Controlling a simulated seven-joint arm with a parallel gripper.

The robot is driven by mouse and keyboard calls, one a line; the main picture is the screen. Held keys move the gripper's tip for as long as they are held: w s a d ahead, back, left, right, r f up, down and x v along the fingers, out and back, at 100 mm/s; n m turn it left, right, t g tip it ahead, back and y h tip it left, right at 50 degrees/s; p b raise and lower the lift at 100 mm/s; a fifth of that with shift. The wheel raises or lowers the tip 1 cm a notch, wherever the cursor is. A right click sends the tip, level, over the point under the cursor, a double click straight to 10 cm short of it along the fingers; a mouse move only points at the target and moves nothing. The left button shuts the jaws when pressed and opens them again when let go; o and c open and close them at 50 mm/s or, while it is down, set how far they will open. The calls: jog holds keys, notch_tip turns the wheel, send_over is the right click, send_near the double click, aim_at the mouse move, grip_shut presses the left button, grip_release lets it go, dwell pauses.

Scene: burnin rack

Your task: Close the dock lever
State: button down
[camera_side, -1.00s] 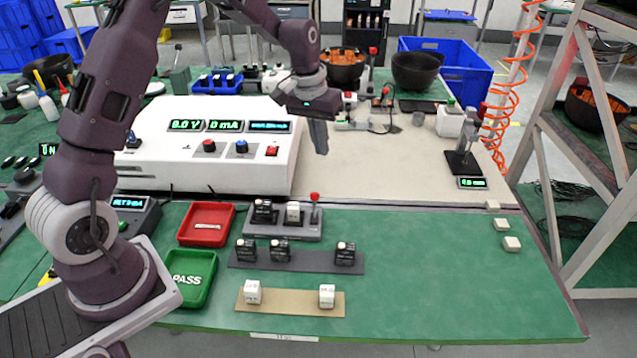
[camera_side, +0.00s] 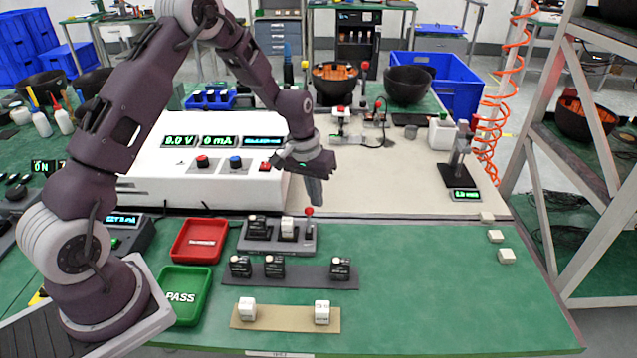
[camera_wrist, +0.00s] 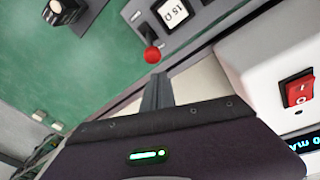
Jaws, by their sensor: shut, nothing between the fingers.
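The dock (camera_side: 277,238) is a grey block on the green bench, holding a black module (camera_side: 257,226) and a white module (camera_side: 288,228). Its lever, with a red ball knob (camera_side: 309,211), stands up at the dock's right end. In the wrist view the red knob (camera_wrist: 152,55) shows just beyond my fingertips, with the white module (camera_wrist: 172,12) beside it. My gripper (camera_side: 316,200) is shut and empty, pointing down, above and very near the knob. I cannot tell from these views whether the fingers touch it.
A white power supply (camera_side: 215,165) stands close behind the dock; its red switch (camera_wrist: 299,92) shows in the wrist view. A red tray (camera_side: 199,240) and green PASS tray (camera_side: 184,295) lie left. Dark (camera_side: 306,277) and tan (camera_side: 275,318) strips with modules lie in front.

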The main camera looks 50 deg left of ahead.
aim_at(312, 210)
jog(key=shift+s+d+r, duration=0.2)
jog(key=shift+s, duration=0.55)
jog(key=shift+s+d+r+t+y, duration=0.15)
jog(key=shift+d+t+y, duration=0.05)
jog(key=shift+t+y, duration=0.1)
jog(key=shift+s+d+r+t+y, duration=0.15)
jog(key=shift+s+d+t+y, duration=0.2)
jog(key=shift+t+y, duration=0.15)
jog(key=shift+s+d+r+t+y, duration=0.1)
jog(key=shift+s+d+t+y, duration=0.1)
jog(key=shift+t+y, duration=0.25)
jog(key=shift+s+d+r+t+y, duration=0.1)
jog(key=shift+s+d+t+y, duration=0.1)
jog(key=shift+t+y, duration=0.25)
jog(key=shift+s+d, duration=0.45)
jog(key=shift+s, duration=0.1)
jog(key=shift+r, duration=0.1)
